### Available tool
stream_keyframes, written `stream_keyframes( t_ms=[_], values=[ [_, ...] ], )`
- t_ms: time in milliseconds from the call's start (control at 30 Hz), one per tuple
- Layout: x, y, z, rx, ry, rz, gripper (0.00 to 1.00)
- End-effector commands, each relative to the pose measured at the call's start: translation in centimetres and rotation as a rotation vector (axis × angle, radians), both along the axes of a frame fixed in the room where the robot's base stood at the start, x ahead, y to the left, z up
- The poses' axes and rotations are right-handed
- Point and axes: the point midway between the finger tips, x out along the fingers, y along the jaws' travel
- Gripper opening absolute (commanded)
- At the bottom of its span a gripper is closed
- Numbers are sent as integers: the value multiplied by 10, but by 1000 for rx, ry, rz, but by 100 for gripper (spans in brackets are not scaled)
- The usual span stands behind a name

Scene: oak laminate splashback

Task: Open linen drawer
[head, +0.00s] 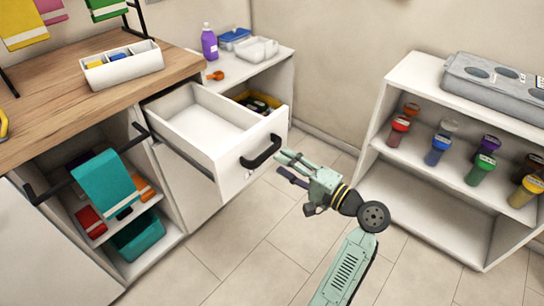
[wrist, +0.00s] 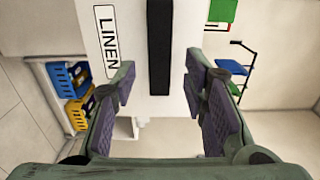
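The linen drawer (head: 228,162) is a white drawer standing well out of the cabinet in the head view. Its inside looks empty. Its black bar handle (head: 262,151) is on the front panel. In the wrist view the front panel carries a LINEN label (wrist: 107,42), and the handle (wrist: 160,45) runs up the picture between my finger pads. My gripper (head: 283,164) is open just in front of the handle in the head view. Its two purple-padded fingers (wrist: 160,88) stand apart in the wrist view, with a gap on each side of the handle.
A wooden counter (head: 80,92) with a white divided tray (head: 123,67) is at left. An open cubby with a teal towel (head: 105,183) is below. A low shelf (head: 430,185) with several coloured-lid jars stands at right. Tiled floor is clear between.

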Motion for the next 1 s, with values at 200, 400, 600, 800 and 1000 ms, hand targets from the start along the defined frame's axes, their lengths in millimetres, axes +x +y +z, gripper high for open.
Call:
stream_keyframes(
  t_ms=[200, 400, 600, 800, 1000],
  values=[
    [-24, -31, 0, 0, 0, -3, 40],
    [-33, -42, 0, 0, 0, 0, 40],
    [-34, -43, 0, 0, 0, 1, 40],
    [-33, -43, 0, 0, 0, 0, 40],
    [-33, -43, 0, 0, 0, 0, 40]
  ],
)
